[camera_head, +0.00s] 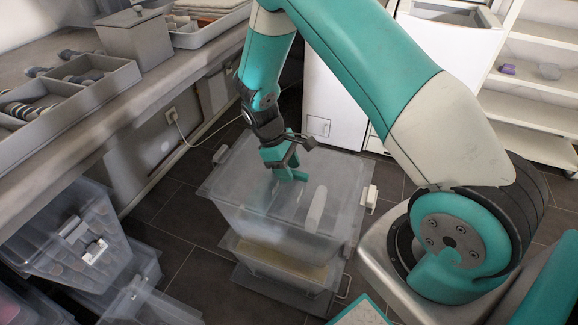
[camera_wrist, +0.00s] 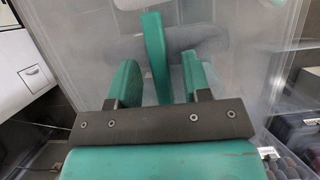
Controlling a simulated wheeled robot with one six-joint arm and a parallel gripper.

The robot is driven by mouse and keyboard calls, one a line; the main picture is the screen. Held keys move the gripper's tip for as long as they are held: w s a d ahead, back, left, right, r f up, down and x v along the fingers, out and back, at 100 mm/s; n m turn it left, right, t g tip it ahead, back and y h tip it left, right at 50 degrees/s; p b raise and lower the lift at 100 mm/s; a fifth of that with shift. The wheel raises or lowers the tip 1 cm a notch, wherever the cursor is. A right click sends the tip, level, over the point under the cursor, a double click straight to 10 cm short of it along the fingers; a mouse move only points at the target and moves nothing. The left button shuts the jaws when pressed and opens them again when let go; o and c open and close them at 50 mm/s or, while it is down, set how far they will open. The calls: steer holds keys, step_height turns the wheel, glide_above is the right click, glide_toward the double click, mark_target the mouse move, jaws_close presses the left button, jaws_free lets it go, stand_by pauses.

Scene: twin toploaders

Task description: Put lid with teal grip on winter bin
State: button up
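A translucent lid (camera_head: 232,170) lies flat across the top of a translucent bin (camera_head: 245,212) on the floor in the head view. A teal grip (camera_head: 298,176) stands up from the lid; it also shows in the wrist view (camera_wrist: 155,50). My gripper (camera_head: 283,160) reaches down over the lid. In the wrist view my gripper (camera_wrist: 160,82) has its two fingers apart, one on each side of the teal grip, with gaps visible. Whether the lid is latched to this bin is unclear. I can read no label naming the winter bin.
A lower bin (camera_head: 268,262) with yellowish contents stands under the upper one. A white elongated piece (camera_head: 316,209) shows at the lid. More translucent bins (camera_head: 62,240) stand at left under a counter (camera_head: 95,120). A white cabinet (camera_head: 335,105) and shelves (camera_head: 540,85) stand behind.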

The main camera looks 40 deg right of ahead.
steer(key=shift+r, duration=0.1)
steer(key=shift+r, duration=0.4)
steer(key=w+a+r+t+y+p, duration=0.1)
steer(key=a+r, duration=0.2)
steer(key=r, duration=0.5)
steer(key=w+a+r, duration=0.1)
steer(key=a+r, duration=0.2)
steer(key=r, duration=0.5)
steer(key=s+a+r+t+y, duration=0.1)
steer(key=s+a+r+y, duration=0.1)
steer(key=s, duration=0.5)
steer(key=s+a+r+t+y, duration=0.1)
steer(key=s+a+r+y, duration=0.1)
steer(key=s+a+r, duration=0.3)
steer(key=s+a+r+y, duration=0.1)
steer(key=s+a+r, duration=0.2)
steer(key=s+r, duration=0.3)
steer(key=s, duration=0.5)
steer(key=shift+a+r+t+y, duration=0.15)
steer(key=shift+a+t+y, duration=0.25)
steer(key=shift+w, duration=0.1)
